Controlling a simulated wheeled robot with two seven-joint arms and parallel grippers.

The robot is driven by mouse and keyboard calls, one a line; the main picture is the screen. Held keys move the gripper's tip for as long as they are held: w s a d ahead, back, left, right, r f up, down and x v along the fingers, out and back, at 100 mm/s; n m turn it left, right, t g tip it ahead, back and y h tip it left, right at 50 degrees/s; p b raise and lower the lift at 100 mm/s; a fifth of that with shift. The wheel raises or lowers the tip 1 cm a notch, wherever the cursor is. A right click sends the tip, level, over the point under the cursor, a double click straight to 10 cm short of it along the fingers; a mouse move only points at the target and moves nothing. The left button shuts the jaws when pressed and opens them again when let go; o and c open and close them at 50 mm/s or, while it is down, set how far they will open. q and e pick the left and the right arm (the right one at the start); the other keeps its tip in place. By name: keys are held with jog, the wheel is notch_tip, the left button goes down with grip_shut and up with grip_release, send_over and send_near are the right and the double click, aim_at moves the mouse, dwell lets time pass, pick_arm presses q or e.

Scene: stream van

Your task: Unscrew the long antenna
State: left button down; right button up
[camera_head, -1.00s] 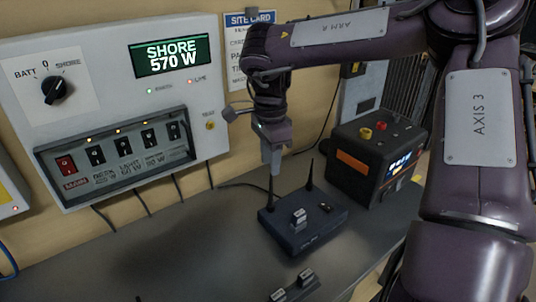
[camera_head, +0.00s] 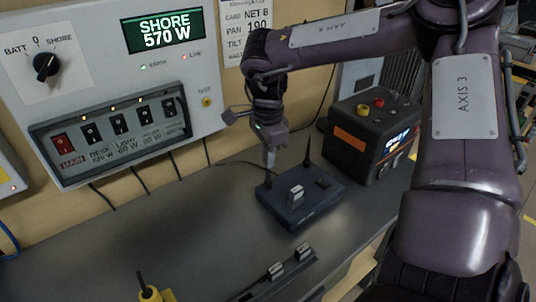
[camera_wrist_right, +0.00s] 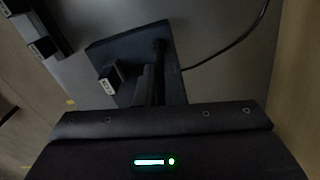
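A dark router-like box (camera_head: 318,208) sits on the grey counter. One thin black antenna (camera_head: 308,152) stands upright at its back. My right gripper (camera_head: 269,160) points down over the box's left back corner, its fingers around a second antenna (camera_head: 268,182), of which only the lower part shows below the fingertips. In the right wrist view the fingers (camera_wrist_right: 150,88) look shut along this dark antenna, which reaches down to the box (camera_wrist_right: 105,50). Its top is hidden, so I cannot compare the two lengths. My left gripper is out of view.
A black power unit (camera_head: 372,140) stands right of the box. The wall panel (camera_head: 200,75) with switches is behind to the left. A yellow holder (camera_head: 150,294) with a black stick and a small rail (camera_head: 285,268) are at the front. The counter's left part is clear.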

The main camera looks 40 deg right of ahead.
grip_shut()
jog(key=shift+r+n+p, duration=0.1)
jog(key=shift+n+p, duration=0.55)
jog(key=shift+n, duration=0.15)
jog(key=shift+n+p, duration=0.65)
jog(key=shift+n, duration=0.55)
jog(key=shift+n+p, duration=0.3)
jog(key=shift+n, duration=0.2)
jog(key=shift+n+p, duration=0.35)
jog(key=shift+n, duration=1.15)
